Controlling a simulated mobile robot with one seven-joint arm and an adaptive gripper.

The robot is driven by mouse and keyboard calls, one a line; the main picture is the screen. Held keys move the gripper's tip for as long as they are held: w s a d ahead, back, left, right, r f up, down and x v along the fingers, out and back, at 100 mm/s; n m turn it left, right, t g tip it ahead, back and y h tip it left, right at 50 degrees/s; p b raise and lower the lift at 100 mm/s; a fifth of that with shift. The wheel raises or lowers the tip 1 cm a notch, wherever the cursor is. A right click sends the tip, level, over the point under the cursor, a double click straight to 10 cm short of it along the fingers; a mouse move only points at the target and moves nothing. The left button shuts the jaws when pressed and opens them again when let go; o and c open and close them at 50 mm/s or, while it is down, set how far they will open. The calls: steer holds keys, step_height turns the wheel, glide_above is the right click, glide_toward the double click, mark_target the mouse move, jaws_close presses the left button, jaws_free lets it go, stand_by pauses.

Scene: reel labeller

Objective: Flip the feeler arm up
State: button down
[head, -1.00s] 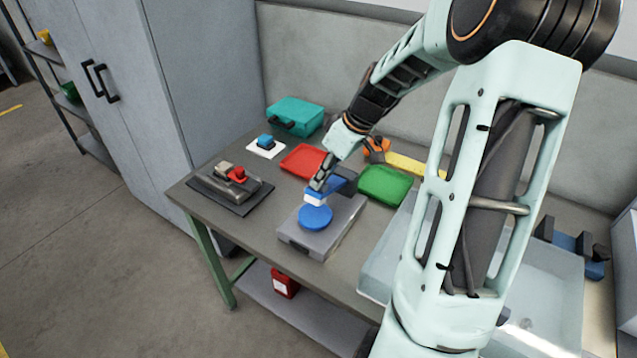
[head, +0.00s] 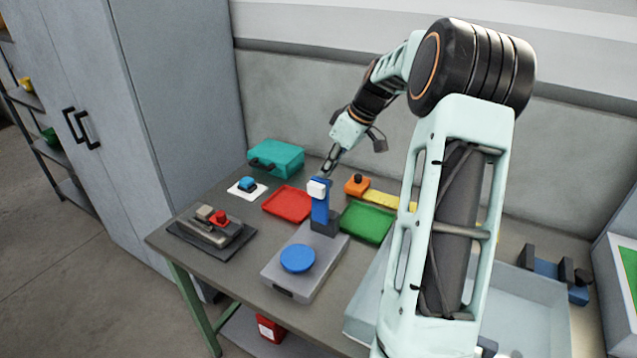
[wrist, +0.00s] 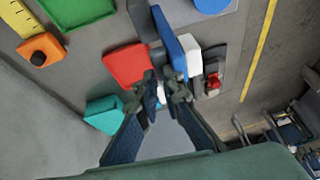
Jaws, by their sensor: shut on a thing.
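The reel labeller (head: 287,283) is a grey box on the table with a flat blue disc (head: 297,258) on its top. Its blue feeler arm (head: 320,212) stands about upright from a dark hinge block (head: 325,229), with a white block (head: 317,189) near its top. My gripper (head: 326,176) is at the arm's upper end, shut on it. In the wrist view, the fingers of my gripper (wrist: 166,86) meet at the end of the blue feeler arm (wrist: 168,42), beside the white block (wrist: 191,55). The exact contact is partly hidden.
A red tray (head: 288,204) and a green tray (head: 366,223) lie behind the labeller. A teal case (head: 276,157) stands at the back. A grey device with a red knob (head: 218,217) sits on a dark mat at left. An orange block (head: 356,185) is behind.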

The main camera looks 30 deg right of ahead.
mark_target(331, 181)
steer(key=shift+g, duration=0.4)
steer(key=f, duration=0.4)
steer(key=shift+s+d, duration=0.3)
steer(key=shift+s, duration=0.1)
steer(key=c, duration=2.6)
jaws_free()
steer(key=o, duration=0.6)
steer(key=shift+a+r, duration=0.1)
steer(key=shift+a, duration=0.05)
steer(key=shift+o, duration=0.2)
steer(key=shift+w+f, duration=0.25)
steer(key=shift+w, duration=0.2)
steer(key=shift+s+r, duration=0.1)
steer(key=shift+r, duration=0.2)
steer(key=v, duration=1.2)
